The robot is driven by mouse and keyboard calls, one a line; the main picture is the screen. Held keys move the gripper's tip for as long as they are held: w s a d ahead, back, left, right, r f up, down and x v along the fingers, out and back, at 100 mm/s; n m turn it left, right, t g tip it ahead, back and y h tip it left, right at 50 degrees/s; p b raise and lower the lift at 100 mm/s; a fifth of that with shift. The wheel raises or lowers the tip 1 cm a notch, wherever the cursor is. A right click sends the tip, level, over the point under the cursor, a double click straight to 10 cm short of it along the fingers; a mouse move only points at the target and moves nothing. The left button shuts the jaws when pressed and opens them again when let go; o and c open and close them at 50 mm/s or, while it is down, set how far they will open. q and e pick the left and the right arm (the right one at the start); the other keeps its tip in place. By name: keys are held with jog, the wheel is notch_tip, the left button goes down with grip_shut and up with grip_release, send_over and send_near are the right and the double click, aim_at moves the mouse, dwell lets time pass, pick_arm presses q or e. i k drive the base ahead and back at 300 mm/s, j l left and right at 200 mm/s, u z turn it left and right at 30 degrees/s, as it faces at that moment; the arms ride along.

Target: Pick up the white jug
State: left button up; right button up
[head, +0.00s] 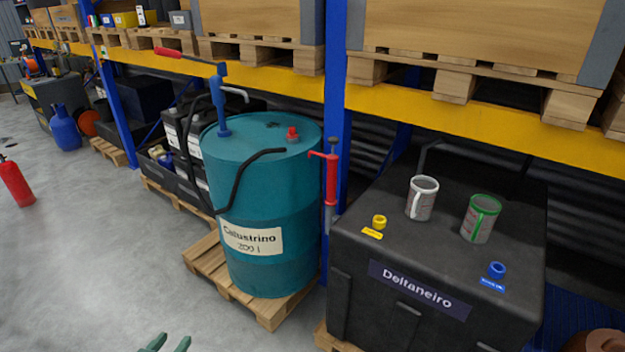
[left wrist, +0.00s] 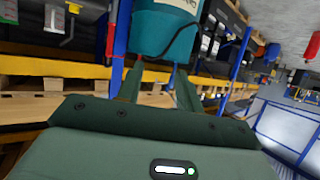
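The white jug (head: 422,200), grey with a white rim and white handle, stands upright on the black box-shaped container (head: 345,275) labelled Deltaneiro, right of centre in the head view. It also shows at the top left of the left wrist view (left wrist: 54,20). A similar jug with a green rim and handle (head: 480,220) stands to its right. My left gripper (head: 168,343) shows only its fingertips at the bottom edge of the head view, well left of and apart from the jug. In the left wrist view its fingers (left wrist: 159,88) are spread and empty. My right gripper is not in view.
A teal drum (head: 270,200) with a blue pump and black hose stands on a wooden pallet between my left gripper and the jug. A yellow cap (head: 379,221) and a blue cap (head: 497,269) sit on the black container. Yellow shelf beam (head: 480,125) runs behind.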

aim_at(419, 202)
jog(key=i+j+z, duration=0.1)
jog(key=i+z, duration=0.3)
jog(key=i+j+z, duration=0.15)
jog(key=i+z, duration=0.15)
jog(key=z, duration=0.15)
jog(key=i+j+z, duration=0.55)
jog(key=z, duration=0.3)
jog(key=i+j+z, duration=0.15)
jog(key=j+z, duration=0.25)
jog(key=j, duration=0.15)
jog(key=i+j+z, duration=0.1)
jog(key=j+z, duration=0.3)
jog(key=j, duration=0.1)
